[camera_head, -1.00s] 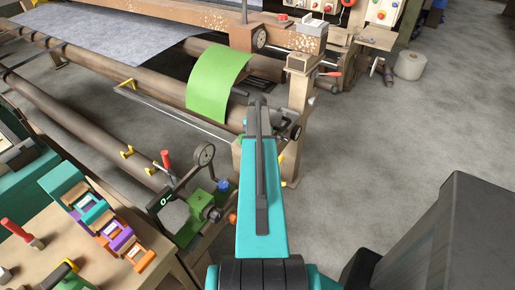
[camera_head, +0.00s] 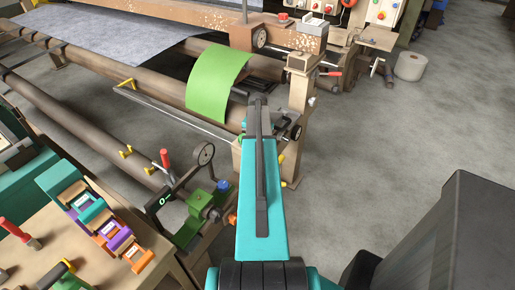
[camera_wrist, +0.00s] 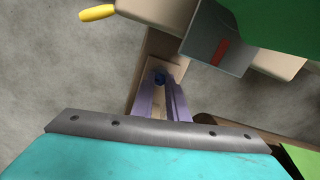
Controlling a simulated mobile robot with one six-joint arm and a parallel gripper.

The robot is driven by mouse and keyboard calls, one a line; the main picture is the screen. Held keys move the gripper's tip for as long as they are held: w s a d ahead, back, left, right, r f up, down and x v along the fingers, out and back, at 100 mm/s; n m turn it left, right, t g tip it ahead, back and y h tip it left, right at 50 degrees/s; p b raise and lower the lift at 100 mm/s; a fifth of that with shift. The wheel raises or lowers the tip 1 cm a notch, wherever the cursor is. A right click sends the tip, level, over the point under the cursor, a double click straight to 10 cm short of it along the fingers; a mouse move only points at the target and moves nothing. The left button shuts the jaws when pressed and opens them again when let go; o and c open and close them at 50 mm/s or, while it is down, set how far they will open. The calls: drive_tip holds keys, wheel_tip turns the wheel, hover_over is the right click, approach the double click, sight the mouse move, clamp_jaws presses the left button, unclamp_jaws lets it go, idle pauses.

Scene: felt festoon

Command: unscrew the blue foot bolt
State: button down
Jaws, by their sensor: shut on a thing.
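In the head view my teal arm reaches toward the foot of the beige post (camera_head: 300,95) and hides the gripper and the bolt.
A green felt sheet (camera_head: 215,85) hangs over the roller just left of my arm. A yellow handle (camera_wrist: 97,13) is at upper left in the wrist view. A bench (camera_head: 95,265) with colored blocks stands at lower left. Grey floor (camera_head: 395,150) is open on the right.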

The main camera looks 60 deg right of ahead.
drive_tip(key=c, duration=1.7)
unclamp_jaws()
drive_tip(key=shift+c, duration=0.2)
drive_tip(key=shift+r, duration=0.15)
wheel_tip(320, 180, up, 14)
drive_tip(key=b, duration=0.2)
drive_tip(key=shift+f, duration=0.2)
